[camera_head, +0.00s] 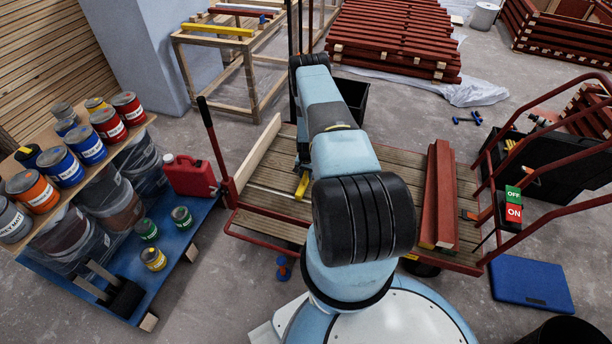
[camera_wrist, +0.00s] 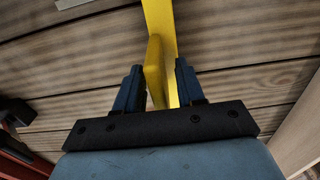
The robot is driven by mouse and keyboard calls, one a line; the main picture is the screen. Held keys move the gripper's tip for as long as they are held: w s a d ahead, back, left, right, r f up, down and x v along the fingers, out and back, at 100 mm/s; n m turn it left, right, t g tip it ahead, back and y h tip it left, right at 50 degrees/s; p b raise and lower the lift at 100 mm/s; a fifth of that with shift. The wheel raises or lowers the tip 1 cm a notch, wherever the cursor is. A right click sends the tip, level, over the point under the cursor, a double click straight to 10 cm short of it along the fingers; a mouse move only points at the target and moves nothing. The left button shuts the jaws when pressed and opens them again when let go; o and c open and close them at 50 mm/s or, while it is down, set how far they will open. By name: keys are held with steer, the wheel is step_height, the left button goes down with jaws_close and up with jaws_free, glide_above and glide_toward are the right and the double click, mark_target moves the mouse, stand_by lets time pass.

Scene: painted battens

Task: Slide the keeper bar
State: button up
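The yellow keeper bar (camera_head: 302,186) shows just left of my arm, on the slatted wooden deck of the cart. In the wrist view the yellow bar (camera_wrist: 160,20) runs down from the top edge, with an upright yellow part (camera_wrist: 156,75) between my fingers. My gripper (camera_wrist: 158,72) is open, with one dark blue finger on each side of the yellow part. A gap shows at the right finger; contact at the left finger is unclear. My own arm hides most of the gripper in the head view.
The cart deck (camera_head: 275,180) carries red battens (camera_head: 440,195) at right and a pale plank (camera_head: 258,150) at left. Red handrails (camera_head: 540,110) flank its right end, near an OFF/ON switch box (camera_head: 513,204). Paint cans (camera_head: 85,145) and a red canister (camera_head: 190,175) stand at left.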

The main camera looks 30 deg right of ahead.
steer(key=shift+c, duration=0.3)
jaws_close()
stand_by(0.3)
